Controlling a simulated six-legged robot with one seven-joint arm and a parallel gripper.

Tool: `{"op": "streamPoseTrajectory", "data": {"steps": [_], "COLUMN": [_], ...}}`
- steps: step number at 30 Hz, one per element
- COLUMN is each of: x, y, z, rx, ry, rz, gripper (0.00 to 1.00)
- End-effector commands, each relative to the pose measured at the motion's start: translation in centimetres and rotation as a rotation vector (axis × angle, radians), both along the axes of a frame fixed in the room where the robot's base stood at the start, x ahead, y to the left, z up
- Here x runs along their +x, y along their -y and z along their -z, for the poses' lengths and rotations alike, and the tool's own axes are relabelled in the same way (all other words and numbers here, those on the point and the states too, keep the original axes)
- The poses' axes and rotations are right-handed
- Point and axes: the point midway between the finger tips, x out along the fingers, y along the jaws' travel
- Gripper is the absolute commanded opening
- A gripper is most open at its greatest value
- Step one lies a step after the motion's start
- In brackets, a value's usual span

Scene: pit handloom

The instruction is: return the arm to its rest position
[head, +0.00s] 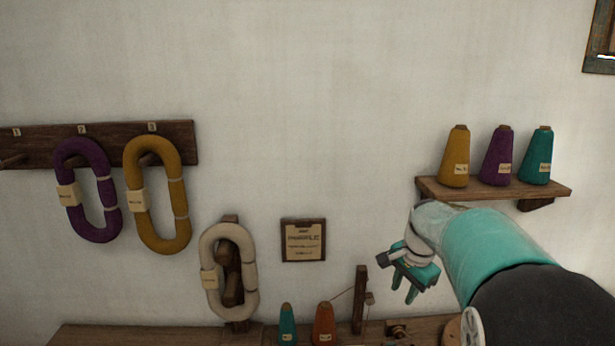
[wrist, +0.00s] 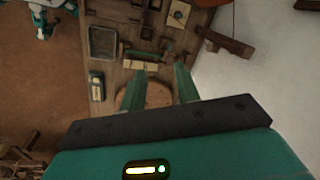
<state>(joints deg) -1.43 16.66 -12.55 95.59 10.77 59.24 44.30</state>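My arm reaches in from the lower right in the head view, and my gripper (head: 413,290) hangs fingers down in front of the wall, below the right shelf. In the wrist view my gripper (wrist: 163,78) shows two green fingers standing apart with nothing held between them. Beyond the fingertips lies a wooden bench top (wrist: 112,72) with a round light wooden piece (wrist: 158,93). The fingers appear clear of the bench; the exact height is hard to judge.
A shelf (head: 545,190) with mustard (head: 455,160), purple (head: 496,160) and teal (head: 536,160) cones sits beside my arm. A peg rail (head: 110,130) holds purple (head: 70,160) and mustard (head: 135,175) hanks. A cream hank (head: 208,255), placard (head: 303,225) and wooden post (head: 359,300) stand left of my gripper.

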Motion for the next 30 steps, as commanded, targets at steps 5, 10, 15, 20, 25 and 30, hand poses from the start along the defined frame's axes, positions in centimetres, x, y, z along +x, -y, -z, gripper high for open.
{"op": "streamPoseTrajectory", "data": {"steps": [5,10,15,20,25,30], "x": [-5.6,-11.1,-16.6,-21.7,-26.4,-28.9], "y": [-1.7,-3.3,-4.7,-5.8,-6.6,-6.8], "z": [-4.0,-6.3,-7.5,-7.5,-6.5,-5.4], "rx": [-0.028,-0.077,-0.144,-0.227,-0.327,-0.393], "ry": [0.075,0.141,0.205,0.258,0.301,0.319], "rz": [-0.181,-0.357,-0.536,-0.700,-0.859,-0.953], "gripper": [0.32,0.32,0.32,0.32,0.32,0.32]}}
